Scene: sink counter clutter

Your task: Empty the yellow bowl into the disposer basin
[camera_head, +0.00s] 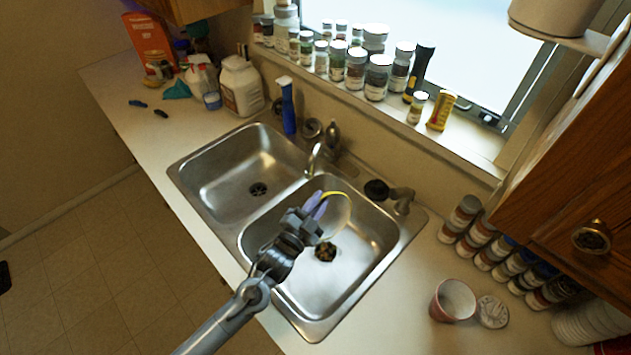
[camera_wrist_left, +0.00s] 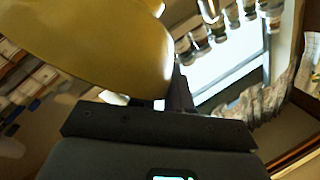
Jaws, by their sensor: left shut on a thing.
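My left gripper (camera_head: 318,218) is shut on the yellow bowl (camera_head: 338,213), over the right-hand basin. The bowl is tipped onto its side; its yellow rim and pale face show in the head view. In the left wrist view the yellow bowl (camera_wrist_left: 105,45) fills the upper left, close to the gripper. The disposer basin (camera_head: 345,292) is the right-hand one, with a dark drain (camera_head: 325,252) that has small brownish bits in or around it. Whether anything is inside the bowl cannot be made out. My right gripper is not in view.
The left basin (camera_head: 225,175) looks empty. The faucet (camera_head: 313,160) stands behind the sink near the bowl. A blue bottle (camera_head: 287,108) stands behind the left basin. A pinkish cup (camera_head: 453,301) and several jars are on the right counter.

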